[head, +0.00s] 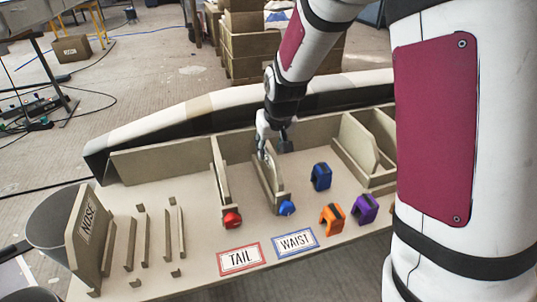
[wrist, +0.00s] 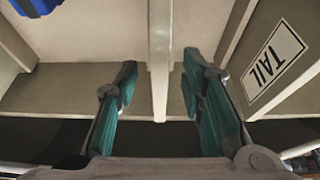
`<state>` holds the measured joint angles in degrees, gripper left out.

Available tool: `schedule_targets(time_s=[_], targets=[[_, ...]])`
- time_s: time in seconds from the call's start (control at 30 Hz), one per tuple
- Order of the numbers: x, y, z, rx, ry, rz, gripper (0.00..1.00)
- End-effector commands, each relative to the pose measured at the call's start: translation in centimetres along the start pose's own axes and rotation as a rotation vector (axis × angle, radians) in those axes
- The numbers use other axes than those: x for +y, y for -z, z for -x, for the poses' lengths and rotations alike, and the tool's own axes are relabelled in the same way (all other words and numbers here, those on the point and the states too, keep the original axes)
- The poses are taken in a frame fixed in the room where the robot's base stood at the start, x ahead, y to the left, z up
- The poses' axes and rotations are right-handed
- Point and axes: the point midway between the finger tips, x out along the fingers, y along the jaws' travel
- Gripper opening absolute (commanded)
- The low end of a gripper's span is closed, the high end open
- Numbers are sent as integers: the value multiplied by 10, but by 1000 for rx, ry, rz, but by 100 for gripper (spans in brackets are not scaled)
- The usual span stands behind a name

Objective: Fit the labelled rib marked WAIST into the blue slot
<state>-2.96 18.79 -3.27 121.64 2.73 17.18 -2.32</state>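A beige rib (head: 270,182) stands upright in the mould, its front end at the blue clip (head: 287,208). Its top edge (wrist: 160,60) runs between the fingers of my gripper (wrist: 158,100) in the wrist view. The fingers are open, with a gap on each side of the rib. In the head view my gripper (head: 267,150) is at this rib's far end. No label shows on this rib. A card reading WAIST (head: 296,242), bordered blue, lies on the board in front. The blue slot itself is hidden under the rib.
A rib (head: 220,175) stands to the left behind a red clip (head: 232,219); the wrist view shows a TAIL label (wrist: 272,62) there. Loose blue (head: 321,176), orange (head: 332,219) and purple (head: 365,209) clips lie right. The NOSE rib (head: 88,230) stands far left.

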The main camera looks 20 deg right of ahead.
Motion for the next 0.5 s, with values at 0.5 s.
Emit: schedule_targets(time_s=[0.5], targets=[[0,0,58,0,0,1,36]])
